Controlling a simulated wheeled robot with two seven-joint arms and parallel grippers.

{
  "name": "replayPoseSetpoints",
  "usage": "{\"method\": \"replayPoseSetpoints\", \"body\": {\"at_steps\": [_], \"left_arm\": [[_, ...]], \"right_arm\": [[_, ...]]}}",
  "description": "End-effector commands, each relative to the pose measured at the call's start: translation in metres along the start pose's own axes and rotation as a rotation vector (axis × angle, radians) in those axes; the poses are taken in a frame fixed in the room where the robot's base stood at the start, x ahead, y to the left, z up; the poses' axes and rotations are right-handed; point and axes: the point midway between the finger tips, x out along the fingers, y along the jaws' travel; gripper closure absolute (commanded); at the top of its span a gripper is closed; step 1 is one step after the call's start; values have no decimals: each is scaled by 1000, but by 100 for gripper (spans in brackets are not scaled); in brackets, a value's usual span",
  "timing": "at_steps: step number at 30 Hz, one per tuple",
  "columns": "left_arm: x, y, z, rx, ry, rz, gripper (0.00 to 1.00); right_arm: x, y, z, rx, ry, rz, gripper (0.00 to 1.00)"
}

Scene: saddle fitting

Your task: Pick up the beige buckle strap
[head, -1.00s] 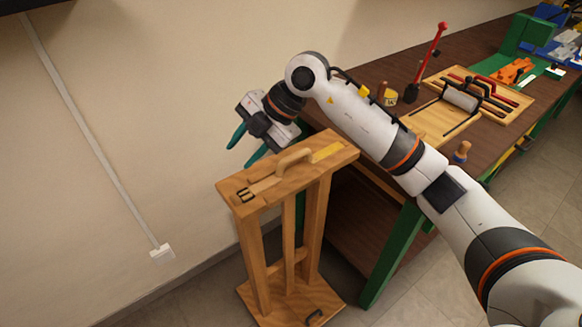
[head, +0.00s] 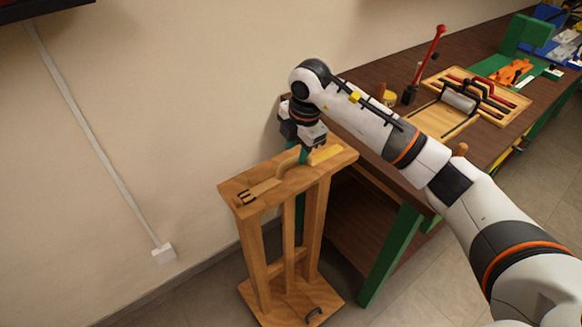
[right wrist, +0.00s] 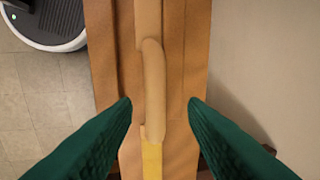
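The beige buckle strap (head: 267,184) lies lengthwise on the top board of a wooden stand (head: 345,157). Its dark buckle (head: 245,197) is at the left end, and part of the strap arches up near the middle. My right gripper (head: 304,154) points down over the board at the arch's right end. In the right wrist view the green fingers (right wrist: 160,102) are open, one on each side of the strap's raised loop (right wrist: 153,85), with gaps on both sides. My left gripper is not in view.
A yellow strip (head: 326,153) lies on the board beyond the strap's right end. A workbench (head: 395,180) with green legs stands close on the right, carrying a wooden tool board (head: 440,118). The wall is close behind the stand. Floor at the left is clear.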

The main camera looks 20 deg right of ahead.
Motion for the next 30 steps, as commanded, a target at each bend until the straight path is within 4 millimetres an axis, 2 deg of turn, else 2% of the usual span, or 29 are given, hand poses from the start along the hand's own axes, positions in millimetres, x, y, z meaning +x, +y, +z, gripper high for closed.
{"method": "replayPoseSetpoints", "body": {"at_steps": [3,7,15,17,23,30], "left_arm": [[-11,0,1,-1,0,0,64],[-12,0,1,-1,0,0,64],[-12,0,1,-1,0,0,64],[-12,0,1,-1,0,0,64],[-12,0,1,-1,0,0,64],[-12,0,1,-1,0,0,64]], "right_arm": [[17,5,-5,2,-1,5,61],[33,4,-4,0,-1,3,61],[38,4,-4,-1,0,0,61],[37,4,-4,-1,0,0,67],[37,4,-4,-1,-1,0,100],[37,4,-4,-1,-1,-1,100]]}}
